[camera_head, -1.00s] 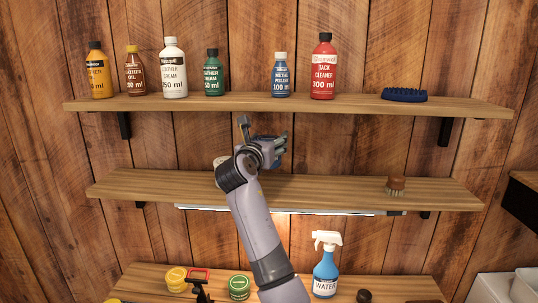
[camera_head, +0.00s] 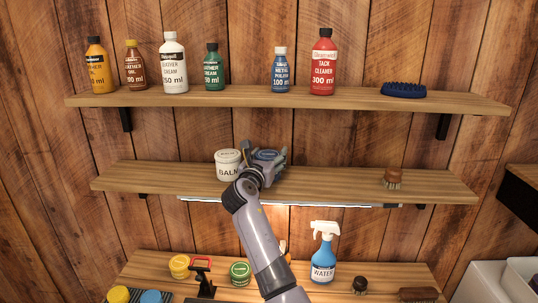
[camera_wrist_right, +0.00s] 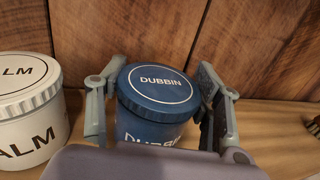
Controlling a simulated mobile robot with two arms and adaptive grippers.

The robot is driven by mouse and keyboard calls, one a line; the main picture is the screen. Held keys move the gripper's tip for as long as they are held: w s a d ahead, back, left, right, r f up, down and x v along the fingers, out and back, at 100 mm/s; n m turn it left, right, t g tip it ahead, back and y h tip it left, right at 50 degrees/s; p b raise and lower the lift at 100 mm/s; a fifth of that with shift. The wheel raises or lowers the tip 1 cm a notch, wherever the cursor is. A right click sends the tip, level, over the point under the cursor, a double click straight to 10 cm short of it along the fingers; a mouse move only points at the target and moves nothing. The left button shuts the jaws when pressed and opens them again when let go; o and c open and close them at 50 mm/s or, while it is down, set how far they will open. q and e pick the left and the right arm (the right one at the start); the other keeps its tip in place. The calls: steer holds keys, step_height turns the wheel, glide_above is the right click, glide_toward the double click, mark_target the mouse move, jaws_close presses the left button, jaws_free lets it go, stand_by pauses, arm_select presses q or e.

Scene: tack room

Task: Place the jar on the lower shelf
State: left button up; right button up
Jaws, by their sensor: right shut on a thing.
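The jar is blue with a lid marked DUBBIN and shows clearly in the right wrist view (camera_wrist_right: 157,88). In the head view the jar (camera_head: 267,155) is partly covered by my right gripper (camera_head: 264,156). My right gripper's fingers are shut on its two sides, and it stands upright at the lower shelf (camera_head: 335,187). Its base is hidden, so I cannot tell whether it touches the board. A white BALM jar (camera_head: 228,165) stands on the same shelf, just left of the held jar. My left gripper is out of view.
The upper shelf (camera_head: 340,99) holds several bottles and a blue brush (camera_head: 403,90). A round brush (camera_head: 393,178) is at the lower shelf's right. Free board lies between it and my gripper. Below, a bench carries a spray bottle (camera_head: 323,255) and several tins.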

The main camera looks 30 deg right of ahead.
steer(key=o, duration=1.4)
steer(key=shift+c, duration=0.2)
steer(key=b+v, duration=0.4)
steer(key=v, duration=0.8)
steer(key=shift+r, duration=0.15)
